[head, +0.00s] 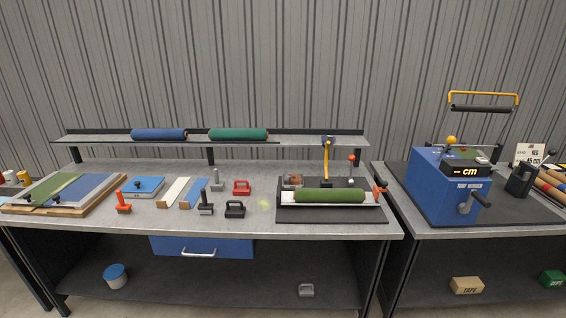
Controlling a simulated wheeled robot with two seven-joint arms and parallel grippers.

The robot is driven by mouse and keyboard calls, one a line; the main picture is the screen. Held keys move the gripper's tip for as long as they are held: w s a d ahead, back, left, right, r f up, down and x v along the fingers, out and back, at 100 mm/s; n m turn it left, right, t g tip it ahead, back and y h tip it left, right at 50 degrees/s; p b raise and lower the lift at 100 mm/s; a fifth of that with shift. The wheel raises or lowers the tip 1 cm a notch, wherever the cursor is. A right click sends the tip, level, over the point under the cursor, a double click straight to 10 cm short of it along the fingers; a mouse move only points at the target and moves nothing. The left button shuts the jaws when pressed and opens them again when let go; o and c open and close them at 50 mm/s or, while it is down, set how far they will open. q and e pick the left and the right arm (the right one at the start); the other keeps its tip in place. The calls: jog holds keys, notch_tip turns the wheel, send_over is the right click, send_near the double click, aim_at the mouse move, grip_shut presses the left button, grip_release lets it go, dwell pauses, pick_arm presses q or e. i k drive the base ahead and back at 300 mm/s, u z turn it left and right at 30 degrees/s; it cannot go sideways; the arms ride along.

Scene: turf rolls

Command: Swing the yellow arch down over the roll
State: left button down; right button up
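A green turf roll (330,196) lies lengthwise in a pale cradle on a dark base plate (300,215), at the right end of the main bench. A narrow yellow arch (326,160) stands upright behind the roll, with a dark blue piece at its top. It is raised clear of the roll, not over it. Neither of my grippers is in view.
A small upright lever with a red knob (351,160) stands beside the arch; an orange-red handle (380,187) is at the base's right end. Red (241,187) and black (235,209) hand tools lie left. A blue measuring machine (440,185) stands on the right bench.

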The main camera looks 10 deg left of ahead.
aim_at(325, 144)
jog(key=u, duration=0.35)
jog(key=k, duration=0.85)
jog(key=u, duration=0.55)
jog(key=i, duration=1.55)
jog(key=z, duration=0.55)
jog(key=i, duration=1.1)
jog(key=z, duration=1)
